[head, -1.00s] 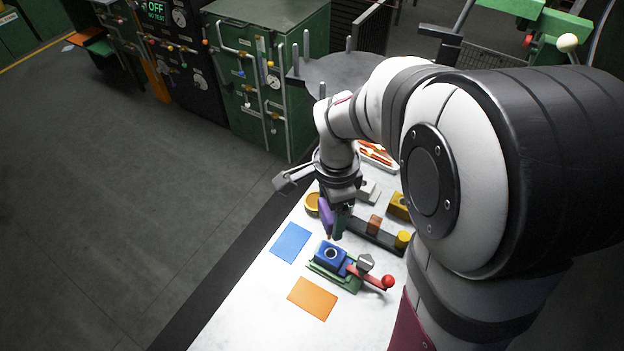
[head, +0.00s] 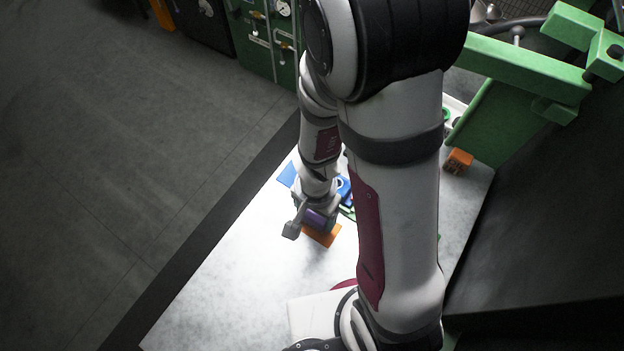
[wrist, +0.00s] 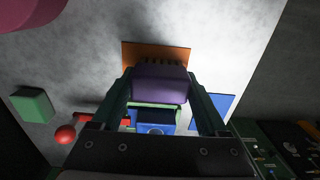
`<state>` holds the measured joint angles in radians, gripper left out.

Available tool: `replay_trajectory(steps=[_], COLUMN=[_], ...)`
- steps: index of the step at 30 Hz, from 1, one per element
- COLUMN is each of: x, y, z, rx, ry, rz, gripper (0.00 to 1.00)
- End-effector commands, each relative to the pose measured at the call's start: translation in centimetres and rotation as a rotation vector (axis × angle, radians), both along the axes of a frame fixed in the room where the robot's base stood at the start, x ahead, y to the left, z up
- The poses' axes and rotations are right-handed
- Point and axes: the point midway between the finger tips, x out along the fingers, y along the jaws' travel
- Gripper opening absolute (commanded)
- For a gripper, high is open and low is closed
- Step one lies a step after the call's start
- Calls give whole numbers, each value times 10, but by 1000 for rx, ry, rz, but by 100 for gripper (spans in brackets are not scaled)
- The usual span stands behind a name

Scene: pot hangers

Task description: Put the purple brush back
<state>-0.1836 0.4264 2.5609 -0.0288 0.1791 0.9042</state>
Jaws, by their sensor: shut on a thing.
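My gripper (wrist: 160,78) is shut on the purple brush (wrist: 160,88), which lies between its two green fingers in the wrist view. In the head view the purple brush (head: 316,219) shows at my gripper, beside the orange mat (head: 325,238). In the wrist view the brush overlaps the near edge of the orange mat (wrist: 140,52), with dark bristle-like teeth over it. I cannot tell whether the brush touches the mat or table. My arm hides much of the worktable in the head view.
A blue fixture (wrist: 155,117) on a green base lies beyond the brush, with a red ball lever (wrist: 65,134) beside it. A blue mat (wrist: 222,104) and a green block (wrist: 33,105) lie either side. The front-left white tabletop (head: 220,285) is clear.

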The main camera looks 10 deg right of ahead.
Motion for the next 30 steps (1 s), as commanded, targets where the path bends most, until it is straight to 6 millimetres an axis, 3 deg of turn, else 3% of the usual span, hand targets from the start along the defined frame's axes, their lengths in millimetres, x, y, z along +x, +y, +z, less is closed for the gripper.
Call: replay_trajectory(steps=[4,5,8,18,30], x=[0,0,0,1,2], y=[0,0,0,0,0], z=[-3,-3,-2,6,99], rx=[0,0,0,1,2], ry=[1,1,1,-4,-8], rz=[-1,-1,-1,-1,-1], gripper=[0,80,98,100,100])
